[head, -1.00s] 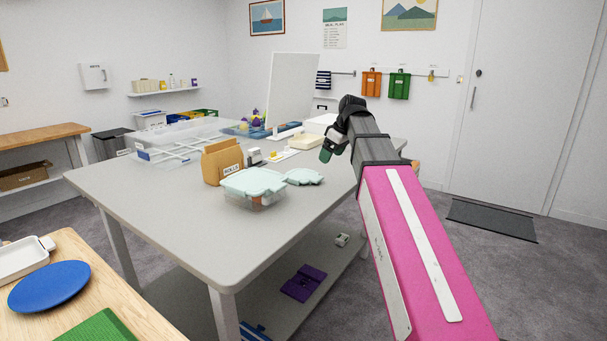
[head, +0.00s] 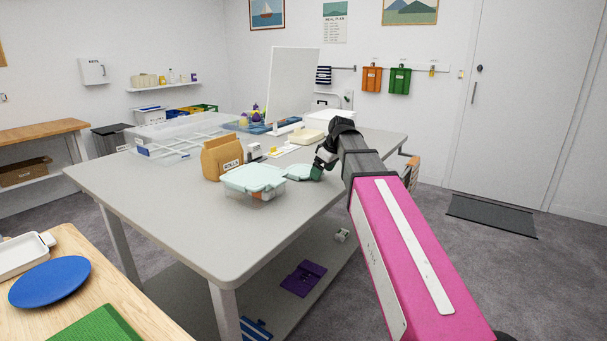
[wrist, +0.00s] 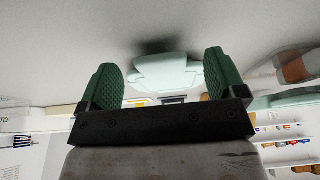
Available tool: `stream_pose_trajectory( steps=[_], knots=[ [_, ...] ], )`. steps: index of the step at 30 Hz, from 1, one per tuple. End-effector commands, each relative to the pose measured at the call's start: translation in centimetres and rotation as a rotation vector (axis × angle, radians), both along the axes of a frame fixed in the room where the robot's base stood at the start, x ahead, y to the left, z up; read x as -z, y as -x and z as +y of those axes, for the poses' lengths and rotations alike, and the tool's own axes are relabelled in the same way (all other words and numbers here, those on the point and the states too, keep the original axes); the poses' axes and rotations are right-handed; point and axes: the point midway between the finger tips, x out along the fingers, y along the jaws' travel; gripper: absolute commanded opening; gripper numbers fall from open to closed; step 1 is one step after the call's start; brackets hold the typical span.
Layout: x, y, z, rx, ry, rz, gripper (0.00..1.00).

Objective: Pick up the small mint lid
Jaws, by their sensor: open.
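The small mint lid (head: 298,172) lies flat on the grey table, just right of a larger mint-lidded container (head: 254,179). My gripper (head: 317,174) is low over the table at the lid's right side, its green fingers pointing down. In the wrist view the lid (wrist: 160,72) shows between the two spread fingers of my gripper (wrist: 162,62), beyond the palm. The fingers are open with nothing held. I cannot tell whether a finger touches the lid.
A brown paper bag (head: 222,158) stands behind the container. A clear divided tray (head: 180,143), a white upright board (head: 293,85) and a pale box (head: 308,136) are farther back. The table's near part (head: 190,215) is clear.

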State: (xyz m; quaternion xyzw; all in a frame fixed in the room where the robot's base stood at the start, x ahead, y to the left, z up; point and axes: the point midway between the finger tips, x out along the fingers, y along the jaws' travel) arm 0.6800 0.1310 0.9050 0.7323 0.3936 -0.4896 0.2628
Motion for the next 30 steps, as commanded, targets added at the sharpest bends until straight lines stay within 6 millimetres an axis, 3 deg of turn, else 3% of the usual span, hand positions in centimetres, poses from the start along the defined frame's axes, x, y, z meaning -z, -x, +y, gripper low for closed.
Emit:
stream_pose_trajectory(
  steps=[4,11,13,16,17,30],
  knots=[
    [1.37,-0.37,0.46,0.000,0.001,-0.001,0.89],
    [1.54,-0.41,0.51,0.000,0.001,-0.001,0.89],
    [1.53,-0.40,0.50,0.000,0.001,-0.001,0.73],
    [1.53,-0.41,0.51,0.000,0.001,-0.001,0.41],
    [1.52,-0.41,0.51,0.000,0.001,-0.001,0.36],
    [1.02,-0.44,0.50,0.001,0.000,-0.002,0.36]
  ],
)
